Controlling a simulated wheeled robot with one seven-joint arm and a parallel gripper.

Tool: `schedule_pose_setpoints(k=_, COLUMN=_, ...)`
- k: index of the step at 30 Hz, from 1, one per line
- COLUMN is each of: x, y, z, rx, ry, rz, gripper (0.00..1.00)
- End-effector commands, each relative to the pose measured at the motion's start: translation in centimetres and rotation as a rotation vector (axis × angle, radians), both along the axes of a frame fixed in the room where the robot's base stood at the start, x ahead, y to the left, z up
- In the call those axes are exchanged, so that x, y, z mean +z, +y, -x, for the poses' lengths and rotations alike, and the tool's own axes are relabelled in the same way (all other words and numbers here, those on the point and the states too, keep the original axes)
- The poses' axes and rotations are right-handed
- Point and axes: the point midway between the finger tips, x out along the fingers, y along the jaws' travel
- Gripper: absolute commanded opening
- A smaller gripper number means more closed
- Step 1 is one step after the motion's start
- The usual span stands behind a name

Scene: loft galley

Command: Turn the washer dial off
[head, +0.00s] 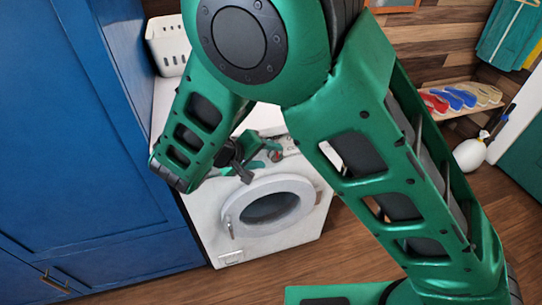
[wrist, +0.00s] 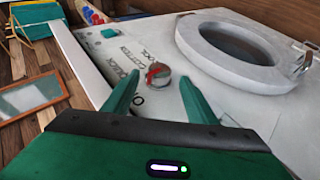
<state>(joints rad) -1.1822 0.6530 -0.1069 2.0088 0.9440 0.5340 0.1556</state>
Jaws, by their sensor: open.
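The white washer (head: 206,214) stands beside the blue cabinet, with its round door (head: 270,206) closed. Its dial (head: 275,156) is a small round knob with a red mark, on the upper front panel. In the wrist view the dial (wrist: 158,74) shows as a metallic knob with a red pointer, with printed lettering around it. My gripper (head: 255,170) is in front of the panel, just left of the dial. In the wrist view its green fingers (wrist: 158,95) are open, one on each side of the dial, and I see no contact.
A white basket (head: 168,45) sits on top of the washer at the back. The blue cabinet (head: 70,130) stands close on the left. A shelf with coloured shoes (head: 460,97) and a white bottle (head: 469,154) are at the right. Wooden floor shows in front.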

Motion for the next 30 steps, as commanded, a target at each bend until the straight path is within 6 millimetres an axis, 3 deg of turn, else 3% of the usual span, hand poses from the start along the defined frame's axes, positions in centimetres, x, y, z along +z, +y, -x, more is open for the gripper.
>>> schedule_pose_setpoints(k=12, x=4.3, y=3.7, z=3.7, rx=0.002, ry=0.0, rz=-0.002, gripper=0.52)
schedule_pose_setpoints(k=30, x=4.8, y=4.0, z=4.1, rx=0.0, ry=0.002, rz=0.0, gripper=0.52)
